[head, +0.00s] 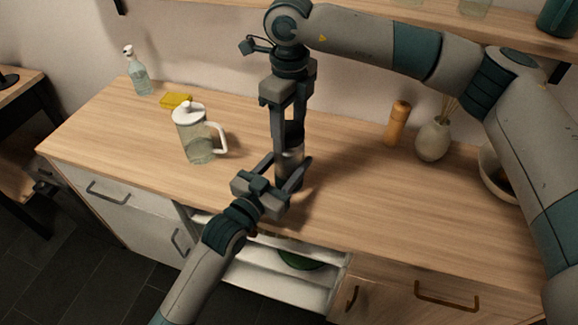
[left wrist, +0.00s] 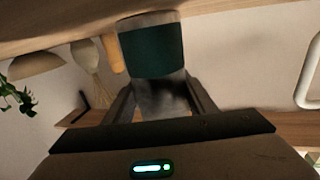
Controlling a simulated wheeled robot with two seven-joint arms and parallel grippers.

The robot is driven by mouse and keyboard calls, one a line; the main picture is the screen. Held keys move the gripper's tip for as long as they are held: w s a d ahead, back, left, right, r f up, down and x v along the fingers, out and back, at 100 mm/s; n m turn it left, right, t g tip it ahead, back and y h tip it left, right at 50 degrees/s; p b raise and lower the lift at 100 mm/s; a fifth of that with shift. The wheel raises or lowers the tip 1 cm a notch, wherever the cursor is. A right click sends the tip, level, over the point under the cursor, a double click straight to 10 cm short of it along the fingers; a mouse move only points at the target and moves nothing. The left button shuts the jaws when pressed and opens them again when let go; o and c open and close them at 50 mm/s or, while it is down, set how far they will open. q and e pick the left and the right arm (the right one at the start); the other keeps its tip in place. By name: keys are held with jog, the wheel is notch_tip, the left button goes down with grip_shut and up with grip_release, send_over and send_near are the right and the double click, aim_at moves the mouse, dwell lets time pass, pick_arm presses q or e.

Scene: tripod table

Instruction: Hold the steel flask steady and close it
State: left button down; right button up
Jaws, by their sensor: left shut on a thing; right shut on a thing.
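The steel flask (head: 290,172) stands upright on the wooden counter near its front edge. My left gripper (head: 289,161) reaches in from the front and is shut around its body. The left wrist view, which looks upside down, shows the flask's dark teal band (left wrist: 152,50) and its steel part (left wrist: 162,98) between the fingers. My right gripper (head: 289,132) points straight down from above and is shut on a dark cap (head: 293,130) over the flask's mouth. The fingers partly hide the cap. I cannot tell whether it is seated or just above the rim.
A glass jug with white lid (head: 196,145), a yellow sponge (head: 176,100) and a spray bottle (head: 138,75) stand to the left. A wooden mill (head: 397,124), a vase (head: 433,140) and a bowl (head: 488,172) stand to the right. The counter just right of the flask is clear.

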jog(key=m, duration=1.4)
jog(key=shift+m, duration=0.4)
jog(key=m, duration=1.4)
jog(key=shift+w, duration=0.1)
jog(key=o, duration=1.2)
jog(key=shift+f, duration=0.1)
jog(key=shift+c, duration=0.2)
